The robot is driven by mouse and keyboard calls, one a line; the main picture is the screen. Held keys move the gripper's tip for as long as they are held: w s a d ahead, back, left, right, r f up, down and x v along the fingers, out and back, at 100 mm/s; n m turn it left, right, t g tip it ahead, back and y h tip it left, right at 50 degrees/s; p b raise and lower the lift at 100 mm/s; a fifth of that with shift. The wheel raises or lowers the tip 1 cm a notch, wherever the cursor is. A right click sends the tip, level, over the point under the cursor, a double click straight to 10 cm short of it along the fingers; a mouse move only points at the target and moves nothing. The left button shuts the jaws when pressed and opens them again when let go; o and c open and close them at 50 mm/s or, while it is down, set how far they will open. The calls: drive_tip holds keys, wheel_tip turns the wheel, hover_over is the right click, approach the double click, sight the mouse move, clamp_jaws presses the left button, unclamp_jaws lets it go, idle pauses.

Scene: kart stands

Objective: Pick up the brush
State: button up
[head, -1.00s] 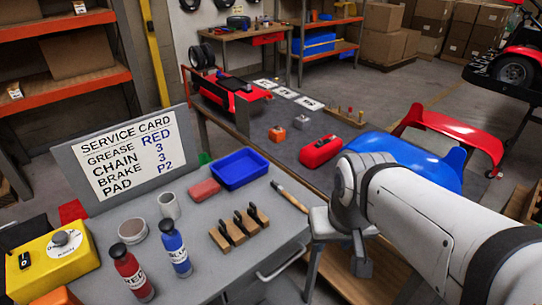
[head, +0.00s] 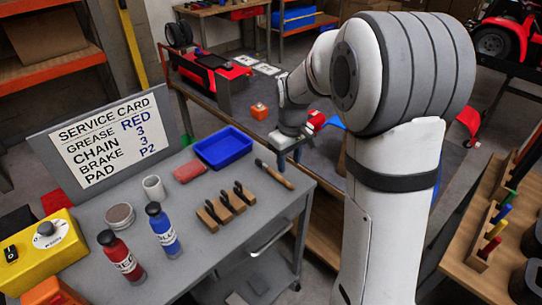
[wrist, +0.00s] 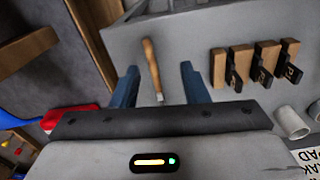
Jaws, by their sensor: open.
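The brush (head: 276,175), with a wooden handle and a darker end, lies on the grey cart top near its right edge. My gripper (head: 289,146) is in the air above and beyond the brush in the head view. In the wrist view the brush (wrist: 152,70) shows in the gap between the two blue-grey fingers of my gripper (wrist: 158,72). The fingers are apart and nothing is held. I cannot tell the exact height of the fingers above the brush.
Red (head: 121,257) and blue (head: 163,231) bottles, a white cup (head: 154,188) and a service card (head: 105,140) are farther left. A bench (head: 235,112) stands behind.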

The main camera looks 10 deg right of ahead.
drive_tip(key=n, duration=0.1)
approach(284, 180)
drive_tip(key=shift+s+d+f+g, duration=0.1)
drive_tip(key=shift+s+f+g, duration=0.1)
drive_tip(key=shift+f+g, duration=0.1)
drive_tip(key=shift+w+f, duration=0.1)
drive_tip(key=shift+f, duration=0.2)
drive_tip(key=f, duration=0.2)
drive_tip(key=f+p, duration=0.1)
drive_tip(key=f, duration=0.4)
drive_tip(key=shift+w+f+p, duration=0.2)
drive_tip(key=shift+w+p, duration=0.1)
drive_tip(key=shift+w, duration=0.1)
drive_tip(key=shift+c, duration=0.4)
clamp_jaws()
